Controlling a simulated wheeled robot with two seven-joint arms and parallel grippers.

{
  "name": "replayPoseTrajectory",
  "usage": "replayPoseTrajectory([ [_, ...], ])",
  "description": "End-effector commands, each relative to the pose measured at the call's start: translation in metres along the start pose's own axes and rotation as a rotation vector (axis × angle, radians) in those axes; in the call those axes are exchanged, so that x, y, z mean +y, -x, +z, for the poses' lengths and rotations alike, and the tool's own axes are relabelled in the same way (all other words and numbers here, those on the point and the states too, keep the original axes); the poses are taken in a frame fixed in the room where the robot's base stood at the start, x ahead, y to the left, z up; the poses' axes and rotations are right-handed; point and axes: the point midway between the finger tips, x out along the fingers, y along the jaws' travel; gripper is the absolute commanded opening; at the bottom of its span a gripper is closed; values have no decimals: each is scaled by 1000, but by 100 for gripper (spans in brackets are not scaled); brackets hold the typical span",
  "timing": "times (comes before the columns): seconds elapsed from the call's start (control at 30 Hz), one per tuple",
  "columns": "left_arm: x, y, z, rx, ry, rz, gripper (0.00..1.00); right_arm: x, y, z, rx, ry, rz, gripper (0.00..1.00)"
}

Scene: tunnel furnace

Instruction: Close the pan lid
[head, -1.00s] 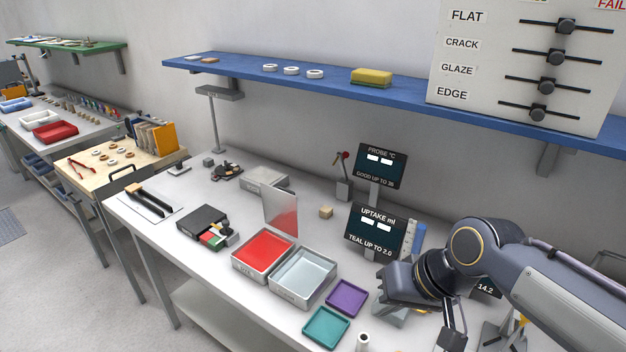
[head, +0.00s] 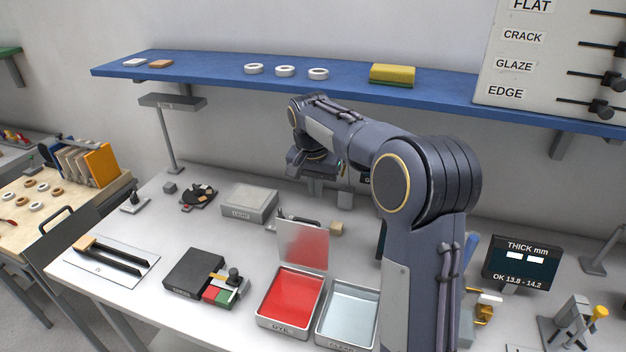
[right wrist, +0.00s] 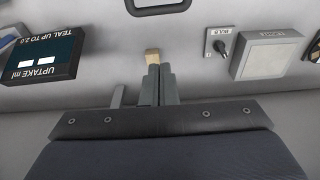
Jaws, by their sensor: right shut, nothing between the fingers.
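The dye pan (head: 263,322) is a shallow metal pan with red liquid, at the bottom middle of the head view. Its lid (head: 302,243) stands raised and upright at the pan's back edge, a shiny plate reflecting red. My right gripper (head: 318,188) is above the bench, beyond the lid and higher than it, apart from it. Its fingers are partly hidden in the head view. In the right wrist view its fingers (right wrist: 157,85) are shut together and empty. The lid does not clearly show in that view. My left gripper is not in view.
A clear-liquid pan (head: 352,300) stands right of the dye pan, partly behind my arm. A small wooden block (head: 337,229) lies behind the lid; it also shows in the wrist view (right wrist: 152,56). A light box (head: 249,204) and black case (head: 193,272) are left. The blue shelf (head: 220,76) hangs above.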

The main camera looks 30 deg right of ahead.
Motion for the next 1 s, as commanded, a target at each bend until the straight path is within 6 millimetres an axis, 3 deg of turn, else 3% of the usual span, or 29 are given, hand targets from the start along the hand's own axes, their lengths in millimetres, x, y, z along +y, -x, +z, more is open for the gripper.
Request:
replayPoseTrajectory([
  [0.23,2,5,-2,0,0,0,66,1,-53,1,-5,1,3,0],
  [0.3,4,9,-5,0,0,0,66,-1,-42,14,0,4,-3,0],
  [0.5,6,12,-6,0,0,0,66,0,-36,34,0,2,-2,0],
  [1.0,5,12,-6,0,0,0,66,-1,-36,38,4,2,-2,0],
])
